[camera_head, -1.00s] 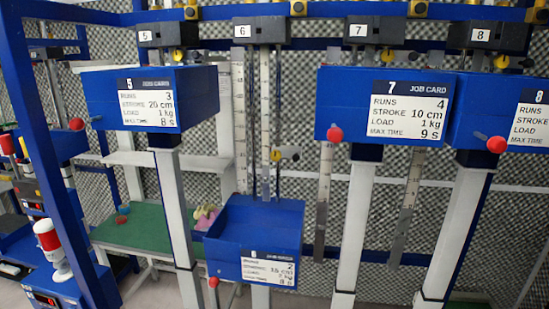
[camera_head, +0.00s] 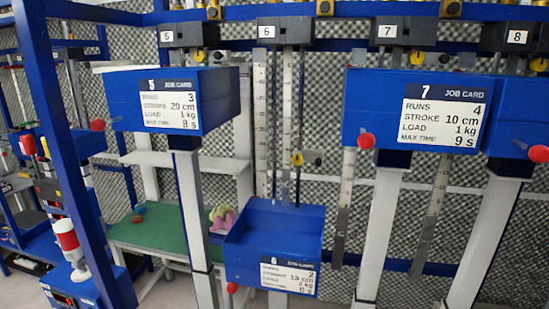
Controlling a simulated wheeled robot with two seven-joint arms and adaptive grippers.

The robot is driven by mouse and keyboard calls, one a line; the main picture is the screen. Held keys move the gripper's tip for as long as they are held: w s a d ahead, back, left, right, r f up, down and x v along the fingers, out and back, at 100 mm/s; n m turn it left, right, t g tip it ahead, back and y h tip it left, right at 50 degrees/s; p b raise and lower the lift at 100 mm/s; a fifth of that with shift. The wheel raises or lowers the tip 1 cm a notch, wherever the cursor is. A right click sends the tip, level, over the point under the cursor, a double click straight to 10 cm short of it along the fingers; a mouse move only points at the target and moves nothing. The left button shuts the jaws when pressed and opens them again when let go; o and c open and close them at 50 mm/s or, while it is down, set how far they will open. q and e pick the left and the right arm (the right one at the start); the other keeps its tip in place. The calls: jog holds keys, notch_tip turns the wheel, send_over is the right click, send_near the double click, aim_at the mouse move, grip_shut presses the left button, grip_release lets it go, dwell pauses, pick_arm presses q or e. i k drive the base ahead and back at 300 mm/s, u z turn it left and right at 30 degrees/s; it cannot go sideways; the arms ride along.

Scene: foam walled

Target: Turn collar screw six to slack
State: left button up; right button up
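Station six carries a black head block (camera_head: 285,32) marked 6, with two ruled vertical strips hanging below it. A small yellow round knob (camera_head: 297,158), likely collar screw six, sits on the right-hand strip of station six, beside a small dark fitting (camera_head: 313,158). Its exact turn cannot be told at this size. Below it, the blue open-topped box six (camera_head: 272,252) sits lower than its neighbours and bears a job card (camera_head: 288,276). Neither of my grippers is in view.
Blue box five (camera_head: 215,100) juts out at left and blue box seven (camera_head: 372,100) at right, both with red knobs. A blue post (camera_head: 60,130) crosses the left side.

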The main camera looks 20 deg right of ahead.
aim_at(297, 159)
jog(key=i, duration=0.8)
jog(key=z, duration=1.65)
